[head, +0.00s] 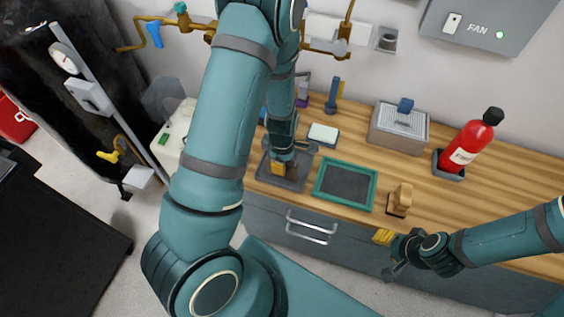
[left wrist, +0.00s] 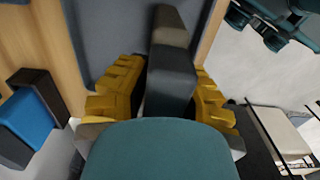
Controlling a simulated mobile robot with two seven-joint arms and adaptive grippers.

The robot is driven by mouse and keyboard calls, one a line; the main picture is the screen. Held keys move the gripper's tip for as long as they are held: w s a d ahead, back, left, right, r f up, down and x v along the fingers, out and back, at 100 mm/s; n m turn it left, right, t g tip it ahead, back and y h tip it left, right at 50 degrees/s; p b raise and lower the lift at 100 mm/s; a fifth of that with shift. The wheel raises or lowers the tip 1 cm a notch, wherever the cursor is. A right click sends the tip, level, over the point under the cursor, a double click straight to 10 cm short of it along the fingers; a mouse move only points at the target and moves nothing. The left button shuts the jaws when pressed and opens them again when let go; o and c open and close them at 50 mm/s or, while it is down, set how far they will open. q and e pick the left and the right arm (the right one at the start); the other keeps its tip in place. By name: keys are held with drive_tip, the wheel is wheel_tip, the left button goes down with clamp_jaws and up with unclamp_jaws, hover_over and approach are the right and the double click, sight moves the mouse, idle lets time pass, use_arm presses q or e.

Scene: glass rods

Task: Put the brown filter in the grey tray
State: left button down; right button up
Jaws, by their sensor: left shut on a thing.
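My left gripper (head: 279,168) reaches down over the grey tray (head: 296,185) on the wooden counter. In the left wrist view its yellow fingers (left wrist: 168,98) are shut on the brown filter (left wrist: 171,70), a dark block with a brownish end. The grey tray's blue-grey surface (left wrist: 108,25) shows behind it. In the head view the filter is hidden by my arm and fingers. I cannot tell whether it touches the tray. My right gripper (head: 385,238) is in front of the counter's edge, away from the tray; its finger opening is unclear.
A green-rimmed tray (head: 372,192) lies to the right of the grey tray. A tan block (head: 400,197), a white-topped dish (head: 323,133), a grey box (head: 399,130) and a red extinguisher (head: 468,146) stand around. A blue block (left wrist: 28,118) shows in the left wrist view.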

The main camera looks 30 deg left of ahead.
use_arm(q)
drive_tip(key=shift+f, duration=0.2)
drive_tip(key=c, duration=0.9)
unclamp_jaws()
